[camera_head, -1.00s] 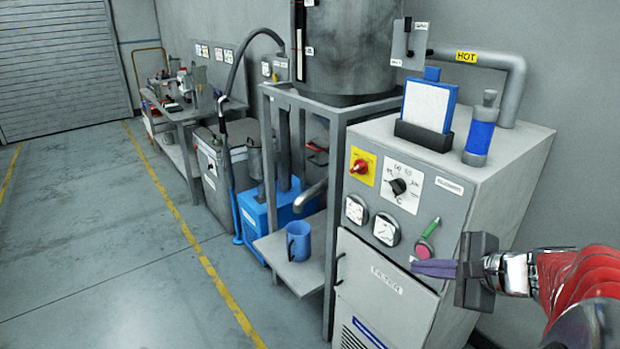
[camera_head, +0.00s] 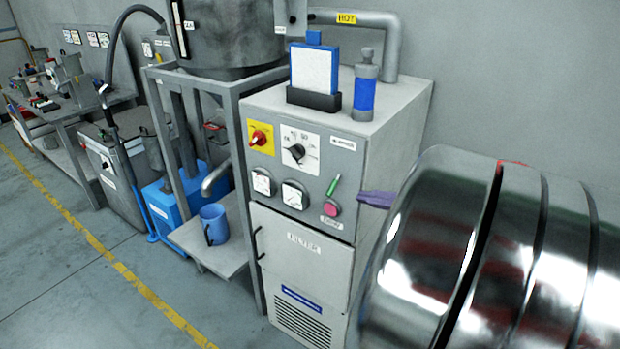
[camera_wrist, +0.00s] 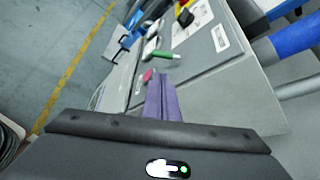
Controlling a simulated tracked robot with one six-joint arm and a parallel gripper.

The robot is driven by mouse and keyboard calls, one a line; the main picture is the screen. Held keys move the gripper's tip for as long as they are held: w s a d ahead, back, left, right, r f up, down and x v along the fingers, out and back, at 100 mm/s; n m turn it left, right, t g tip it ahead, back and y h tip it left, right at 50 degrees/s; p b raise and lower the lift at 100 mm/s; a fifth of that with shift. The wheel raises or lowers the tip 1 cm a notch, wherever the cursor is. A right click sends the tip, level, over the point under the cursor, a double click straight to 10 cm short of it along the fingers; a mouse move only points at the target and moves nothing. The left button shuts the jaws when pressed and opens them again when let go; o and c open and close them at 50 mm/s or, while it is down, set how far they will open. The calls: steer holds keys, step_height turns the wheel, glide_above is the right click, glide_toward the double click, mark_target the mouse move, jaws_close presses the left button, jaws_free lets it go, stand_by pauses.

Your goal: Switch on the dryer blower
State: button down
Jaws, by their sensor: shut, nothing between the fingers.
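The grey dryer cabinet (camera_head: 318,230) has a control panel on its front. The panel carries a red rotary switch on a yellow plate (camera_head: 260,138), a black dial on a white plate (camera_head: 298,153) and two round gauges. A green handle (camera_head: 333,186) sticks out near a pink round button (camera_head: 331,208); the green handle (camera_wrist: 165,55) and pink button (camera_wrist: 148,75) also show in the wrist view. My gripper (camera_head: 363,196) has purple fingers, shut and empty, just right of the button in the head view. In the wrist view, my gripper (camera_wrist: 156,78) points close to the button; contact cannot be told.
A white panel in a blue frame (camera_head: 315,70) and a blue-banded cylinder (camera_head: 365,93) stand on the cabinet. A pipe marked HOT (camera_head: 370,18) runs behind. A blue mug (camera_head: 216,224) sits on a shelf at left.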

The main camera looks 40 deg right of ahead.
mark_target(333, 187)
steer(key=x, duration=0.9)
stand_by(0.6)
